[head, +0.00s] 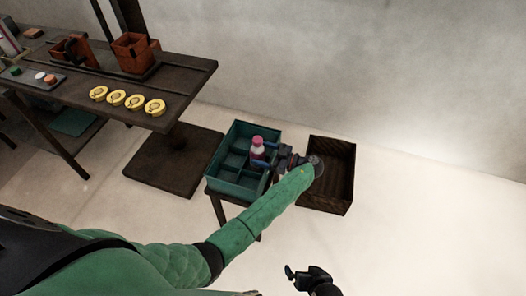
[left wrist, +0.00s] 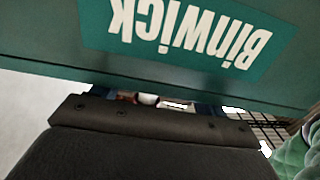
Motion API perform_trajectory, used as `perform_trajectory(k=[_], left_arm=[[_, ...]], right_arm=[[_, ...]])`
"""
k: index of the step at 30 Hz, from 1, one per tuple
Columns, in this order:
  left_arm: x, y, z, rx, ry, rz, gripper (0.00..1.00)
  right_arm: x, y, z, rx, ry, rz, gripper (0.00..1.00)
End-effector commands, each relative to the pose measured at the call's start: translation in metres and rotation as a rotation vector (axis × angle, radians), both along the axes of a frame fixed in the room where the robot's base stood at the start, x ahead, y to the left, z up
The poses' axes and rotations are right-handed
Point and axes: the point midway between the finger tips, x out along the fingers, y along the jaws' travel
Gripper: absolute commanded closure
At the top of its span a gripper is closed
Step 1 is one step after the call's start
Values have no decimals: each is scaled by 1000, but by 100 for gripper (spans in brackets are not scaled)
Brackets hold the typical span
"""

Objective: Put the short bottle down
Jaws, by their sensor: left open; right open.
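The short bottle (head: 257,151), pink with a darker red top, stands upright in or just above a compartment of the teal crate (head: 222,180). My left gripper (head: 266,157) is open at the bottle's right side, its blue fingers to either side of it. Whether they touch it cannot be told. In the left wrist view the crate's wall with "Binwick" lettering (left wrist: 185,35) fills the top, and only a small red and white patch shows between the fingers. The bottle's base is hidden. My right gripper (head: 291,277) is open and empty at the bottom of the head view.
The crate rests on a small dark stand (head: 218,205). A dark brown open box (head: 345,190) sits right of it. A workbench (head: 185,85) at upper left holds several yellow rings (head: 134,102) and reddish-brown containers (head: 132,50). The floor at right is clear.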

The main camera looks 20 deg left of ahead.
Motion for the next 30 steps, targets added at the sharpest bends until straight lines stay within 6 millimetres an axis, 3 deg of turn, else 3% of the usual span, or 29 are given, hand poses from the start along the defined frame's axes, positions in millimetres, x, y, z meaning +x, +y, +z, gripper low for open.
perform_trajectory(k=[1,15,30], left_arm=[[0,-9,-5,-4,3,-1,24],[0,-68,3,-1,-5,-2,24],[1,-74,5,0,-7,-2,24]], right_arm=[[-2,0,-12,0,-2,-2,0],[-6,0,-58,7,-45,-18,0],[-7,1,-62,9,-50,-20,0]])
